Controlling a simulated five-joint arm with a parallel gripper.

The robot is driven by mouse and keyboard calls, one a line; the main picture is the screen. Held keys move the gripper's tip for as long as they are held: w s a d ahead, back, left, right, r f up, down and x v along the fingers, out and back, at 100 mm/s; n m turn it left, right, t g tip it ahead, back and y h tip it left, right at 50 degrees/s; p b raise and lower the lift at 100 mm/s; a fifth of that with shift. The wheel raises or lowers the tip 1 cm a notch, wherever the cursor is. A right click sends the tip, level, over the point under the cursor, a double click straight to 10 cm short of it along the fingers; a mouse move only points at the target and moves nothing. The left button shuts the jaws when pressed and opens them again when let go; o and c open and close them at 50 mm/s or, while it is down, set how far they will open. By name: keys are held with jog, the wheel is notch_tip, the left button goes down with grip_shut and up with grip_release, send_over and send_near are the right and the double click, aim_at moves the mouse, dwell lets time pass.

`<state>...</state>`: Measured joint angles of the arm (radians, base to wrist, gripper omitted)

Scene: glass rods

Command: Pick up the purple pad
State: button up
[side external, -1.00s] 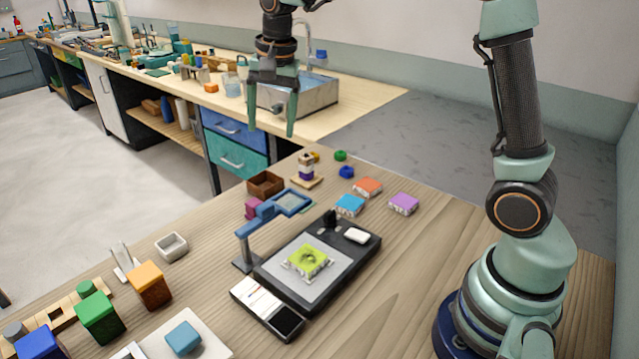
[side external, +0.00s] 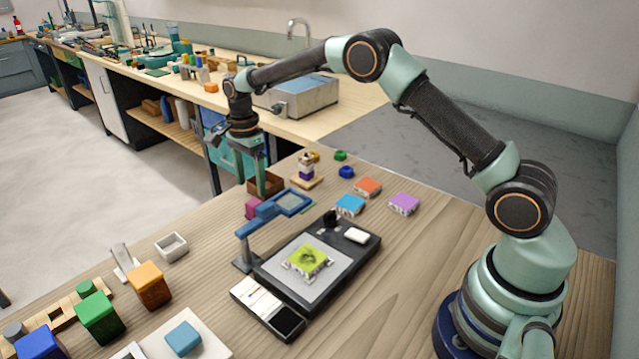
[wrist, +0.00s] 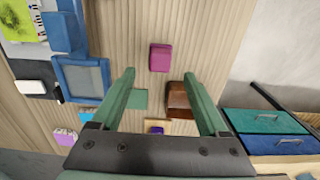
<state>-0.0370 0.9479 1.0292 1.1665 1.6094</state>
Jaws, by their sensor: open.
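The purple pad (side external: 404,203) lies flat on the wooden table, right of the orange pad, with pale sides. In the wrist view the purple pad (wrist: 65,136) is at the lower left, outside my fingers. My gripper (side external: 239,182) is open and empty, fingers pointing down, at the table's far left edge by the brown box, well left of the purple pad. In the wrist view my gripper (wrist: 158,74) has both fingers wide apart, with a magenta block ahead of the gap.
A blue pad (side external: 350,205) and an orange pad (side external: 368,187) lie close left of the purple pad. A blue-framed magnifier (side external: 292,202) stands over the table. The brown box (wrist: 179,98) is beside my right finger. Bare table lies right of the purple pad.

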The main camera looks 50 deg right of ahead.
aim_at(254, 202)
jog(key=shift+f, duration=3.4)
grip_shut()
jog(key=shift+r, duration=0.1)
notch_tip(254, 202, up, 20)
jog(key=c, duration=0.7)
grip_release()
grip_shut()
jog(key=shift+a, duration=0.1)
